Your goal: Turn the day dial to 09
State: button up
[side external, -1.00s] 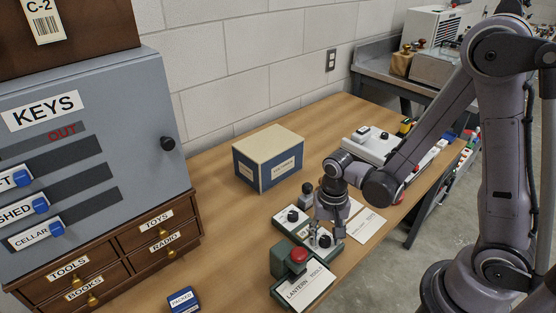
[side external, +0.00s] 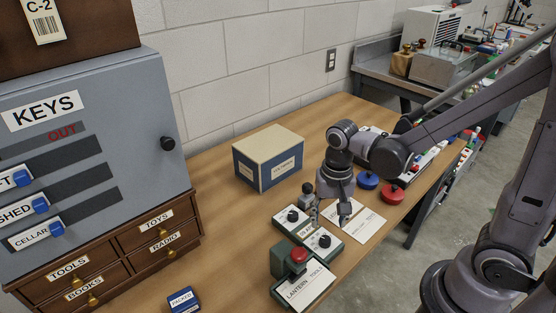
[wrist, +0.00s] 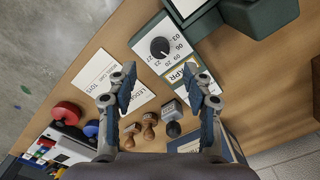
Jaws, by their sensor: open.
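The day dial is a black knob (wrist: 159,47) on a white numbered face with a green base. In the side view the dial (side external: 324,241) sits behind the lantern card. Numbers such as 03, 09 and 20 show around it in the wrist view. I cannot tell surely which one it points to. A label reading APR (wrist: 187,73) lies beside it. My gripper (side external: 330,214) is open and empty, above the table and apart from the knob. In the wrist view the gripper's fingers (wrist: 163,82) are spread, with the knob beyond them.
A green device with a red button (side external: 298,256) stands in front of the dial. A second dial (side external: 292,216) sits behind left. Wooden-handled stamps (wrist: 149,128), a ledger card (wrist: 108,80) and red (side external: 391,193) and blue pads (side external: 367,180) are nearby. A box (side external: 268,158) stands behind.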

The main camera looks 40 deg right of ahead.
jog(key=shift+r, duration=2.55)
